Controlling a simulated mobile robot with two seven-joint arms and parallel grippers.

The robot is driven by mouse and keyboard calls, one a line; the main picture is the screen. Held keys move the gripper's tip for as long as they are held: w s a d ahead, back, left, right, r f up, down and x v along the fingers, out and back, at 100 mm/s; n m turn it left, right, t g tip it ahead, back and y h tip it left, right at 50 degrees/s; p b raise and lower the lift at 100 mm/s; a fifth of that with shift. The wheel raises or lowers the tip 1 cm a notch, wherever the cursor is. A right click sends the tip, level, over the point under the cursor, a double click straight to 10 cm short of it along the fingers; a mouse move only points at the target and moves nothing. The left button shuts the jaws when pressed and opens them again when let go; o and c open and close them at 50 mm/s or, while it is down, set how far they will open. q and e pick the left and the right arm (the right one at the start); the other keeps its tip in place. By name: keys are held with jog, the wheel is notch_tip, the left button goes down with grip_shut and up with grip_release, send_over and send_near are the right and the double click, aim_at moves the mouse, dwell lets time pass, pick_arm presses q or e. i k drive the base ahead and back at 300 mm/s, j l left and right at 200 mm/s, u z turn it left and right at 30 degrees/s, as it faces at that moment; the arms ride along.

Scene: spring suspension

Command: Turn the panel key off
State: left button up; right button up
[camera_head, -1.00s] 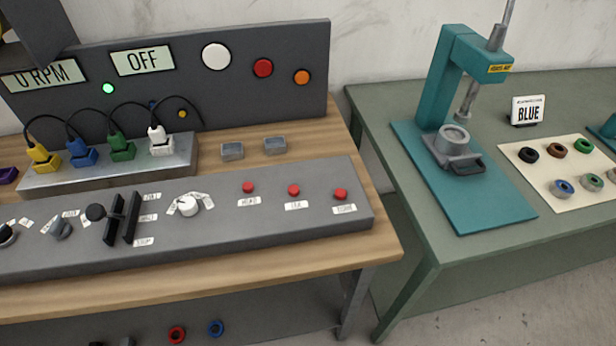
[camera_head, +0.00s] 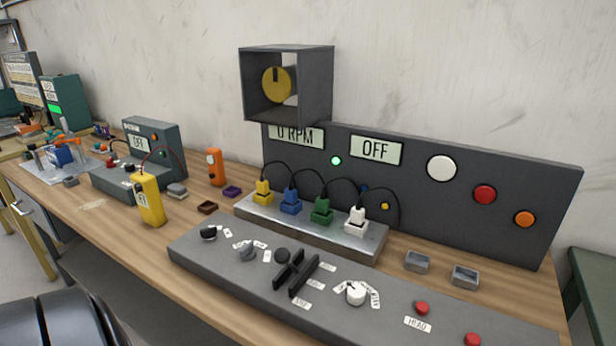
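The grey control panel (camera_head: 225,270) lies along the front of the wooden bench. At its left end is a small black rotary switch (camera_head: 209,233) that may be the panel key; its label is too small to read. A grey knob (camera_head: 248,252) sits to its right, then a black lever (camera_head: 282,256) between two black guides, and a white selector knob (camera_head: 355,293). The upright board behind shows a display reading OFF (camera_head: 375,150), a display reading 0 RPM (camera_head: 297,136) and a lit green lamp (camera_head: 336,160). Neither of my grippers is in view.
Yellow, blue, green and white plugs with black cables stand on a metal block (camera_head: 300,232) behind the panel. A yellow meter (camera_head: 149,199) and an orange device (camera_head: 215,166) stand on the bench to the left. Red buttons (camera_head: 422,308) sit at the panel's right.

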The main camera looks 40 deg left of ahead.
aim_at(209, 235)
jog(key=u, duration=2.1)
